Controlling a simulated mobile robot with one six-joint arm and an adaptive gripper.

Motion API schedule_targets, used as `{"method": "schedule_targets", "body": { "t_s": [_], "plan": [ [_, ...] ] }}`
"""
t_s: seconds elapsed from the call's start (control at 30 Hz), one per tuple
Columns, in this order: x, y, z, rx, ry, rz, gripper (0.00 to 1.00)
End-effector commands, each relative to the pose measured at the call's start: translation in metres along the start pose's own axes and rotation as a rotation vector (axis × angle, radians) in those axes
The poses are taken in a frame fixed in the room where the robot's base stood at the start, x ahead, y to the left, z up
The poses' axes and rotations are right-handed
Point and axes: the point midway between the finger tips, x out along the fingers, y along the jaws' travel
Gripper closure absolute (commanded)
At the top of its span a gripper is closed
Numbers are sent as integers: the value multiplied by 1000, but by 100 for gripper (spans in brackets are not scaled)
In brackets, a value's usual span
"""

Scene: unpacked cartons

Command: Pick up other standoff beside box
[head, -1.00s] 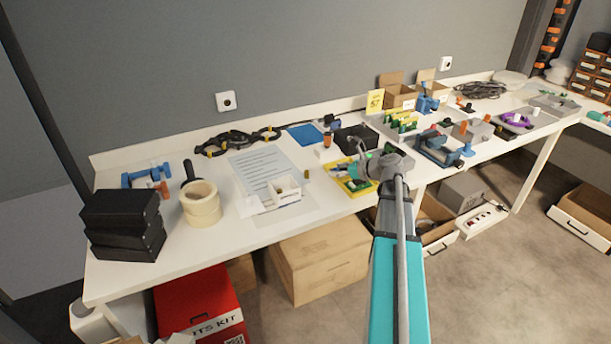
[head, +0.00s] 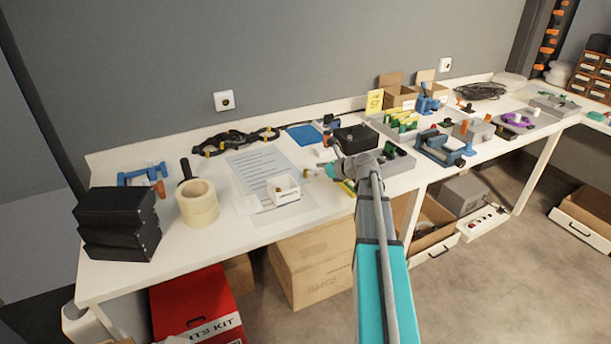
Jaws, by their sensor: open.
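A small brass standoff (head: 306,173) stands on the white table, just right of a small open white box (head: 285,198). Another small brass-coloured piece (head: 279,189) shows inside the box. My gripper (head: 323,170) is open and empty, just right of the standoff beside the box. It points left, and the exact gap between its fingers and the standoff is too small to tell. My wrist and arm hide part of the table behind them.
A printed sheet (head: 258,165) lies behind the box. Tape rolls (head: 198,204) and black cases (head: 118,224) stand at the left. A black box (head: 356,138) stands behind my gripper, and a blue vise (head: 440,150) is to the right.

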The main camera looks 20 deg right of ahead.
Motion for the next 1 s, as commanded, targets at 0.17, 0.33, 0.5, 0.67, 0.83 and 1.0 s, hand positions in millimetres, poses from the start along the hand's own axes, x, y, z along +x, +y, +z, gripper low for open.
{"method": "schedule_targets", "body": {
  "t_s": [0.17, 0.33, 0.5, 0.67, 0.83, 1.0],
  "plan": [
    [3, 0, -1, -1, 0, 1, 34],
    [17, 0, -4, -2, 0, 2, 34],
    [37, 0, -6, -2, 0, 3, 34],
    [50, 1, -5, -1, 0, 2, 34],
    [53, 1, -4, 0, 0, 2, 34],
    [53, 2, -4, -1, 0, 2, 34]
  ]
}}
